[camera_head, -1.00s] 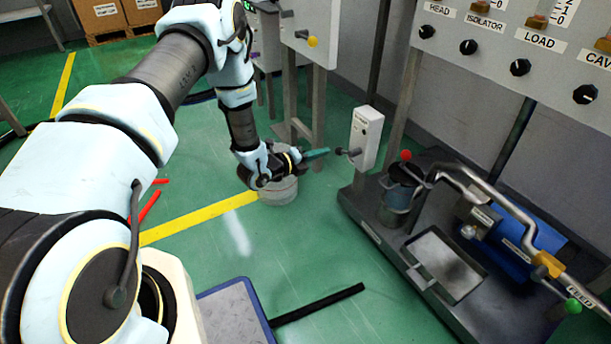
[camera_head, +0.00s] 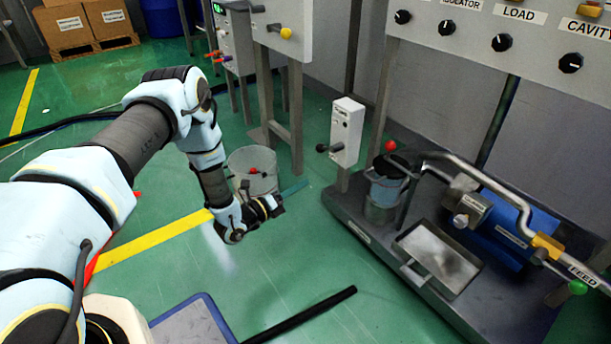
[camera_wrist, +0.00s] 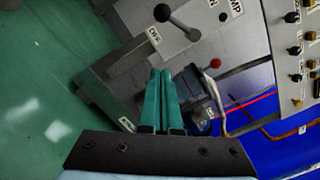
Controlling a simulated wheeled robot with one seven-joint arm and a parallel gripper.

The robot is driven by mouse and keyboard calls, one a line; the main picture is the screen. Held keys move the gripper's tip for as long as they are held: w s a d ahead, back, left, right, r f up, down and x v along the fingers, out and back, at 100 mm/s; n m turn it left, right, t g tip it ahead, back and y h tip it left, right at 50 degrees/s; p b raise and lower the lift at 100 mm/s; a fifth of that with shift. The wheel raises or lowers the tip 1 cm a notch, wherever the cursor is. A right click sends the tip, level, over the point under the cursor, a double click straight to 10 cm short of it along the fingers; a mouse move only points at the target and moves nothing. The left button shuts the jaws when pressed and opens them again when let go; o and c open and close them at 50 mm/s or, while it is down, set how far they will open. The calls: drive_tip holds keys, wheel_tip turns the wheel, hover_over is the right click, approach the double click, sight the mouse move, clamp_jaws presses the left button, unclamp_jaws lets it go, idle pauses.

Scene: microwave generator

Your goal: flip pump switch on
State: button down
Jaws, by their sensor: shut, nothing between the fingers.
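The pump switch is a lever with a dark round knob (camera_head: 322,148) on the side of a small white box (camera_head: 346,130) on a post. In the wrist view the lever (camera_wrist: 180,24) sticks out from the grey box face (camera_wrist: 205,45), with an OFF label beside it and a partly cut PUMP label. I cannot tell which position the lever is in. My gripper (camera_head: 294,187) is below and left of the switch in the head view, apart from it. Its teal fingers (camera_wrist: 161,80) are together and empty, with the lever beyond their tips in the wrist view.
A dark skid (camera_head: 360,232) with a blue pump (camera_head: 515,245), pipes and a red-knobbed valve (camera_head: 390,146) stands right of the switch. A pale bucket (camera_head: 252,172) is behind my gripper. A knob panel (camera_head: 520,60) is above right.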

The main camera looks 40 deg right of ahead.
drive_tip(key=w+d+r+b, duration=0.2)
drive_tip(key=w+d+b, duration=0.1)
drive_tip(key=d, duration=0.6)
drive_tip(key=shift+d+r+b, duration=0.35)
drive_tip(key=shift+r+b, duration=0.05)
drive_tip(key=shift+b, duration=0.4)
